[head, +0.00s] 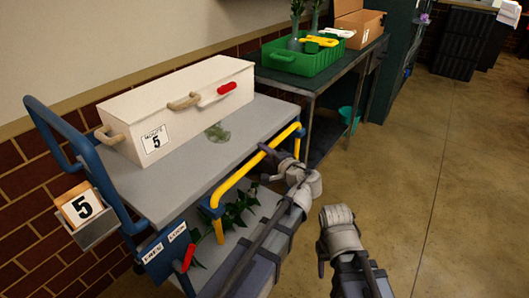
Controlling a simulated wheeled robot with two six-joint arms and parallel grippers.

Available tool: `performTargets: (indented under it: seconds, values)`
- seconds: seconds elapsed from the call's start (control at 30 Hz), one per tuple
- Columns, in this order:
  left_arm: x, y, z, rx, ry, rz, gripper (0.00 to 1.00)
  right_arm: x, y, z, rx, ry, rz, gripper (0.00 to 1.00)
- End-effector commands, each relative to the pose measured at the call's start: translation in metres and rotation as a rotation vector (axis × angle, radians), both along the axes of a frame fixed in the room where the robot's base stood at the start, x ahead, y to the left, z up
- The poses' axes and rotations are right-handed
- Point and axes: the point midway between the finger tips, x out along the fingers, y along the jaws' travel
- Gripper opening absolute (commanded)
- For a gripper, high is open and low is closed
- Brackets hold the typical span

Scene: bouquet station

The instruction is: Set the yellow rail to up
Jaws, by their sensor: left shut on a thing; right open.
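The yellow rail (240,174) runs along the right long side of the blue cart, close to the edge of the grey upper shelf (190,190). Its ends bend downward near blue brackets (206,211) at the cart's corners. My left gripper (268,152) is shut on the rail's long bar, toward its far end; the gripper hides part of the bar there. My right gripper (323,258) is open and empty, over the floor to the right of the cart, apart from the rail.
A long cream box (180,110) with a 5 label sits on the upper shelf. Leafy stems (232,215) lie on the lower shelf. A red lever (188,257) is at the near corner. A green tray (300,65) stands on the table behind. Floor on the right is clear.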

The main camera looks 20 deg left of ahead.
Motion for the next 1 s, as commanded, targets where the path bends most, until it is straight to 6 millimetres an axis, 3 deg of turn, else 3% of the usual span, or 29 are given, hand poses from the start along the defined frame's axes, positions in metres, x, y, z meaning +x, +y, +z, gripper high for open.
performTargets:
  seconds: [0.17, 0.37, 1.0]
  values:
    - [-0.001, 0.000, 0.001, -0.002, 0.001, 0.000, 0.00, 0.000, 0.000, 0.001, 0.000, 0.000, 0.000, 0.50]
    - [0.000, 0.000, 0.018, 0.000, 0.000, 0.000, 0.00, 0.000, 0.000, 0.018, 0.002, 0.001, -0.001, 0.50]
    - [0.000, 0.000, 0.123, 0.004, -0.001, -0.001, 0.00, -0.001, 0.002, 0.122, 0.011, 0.004, -0.006, 0.50]
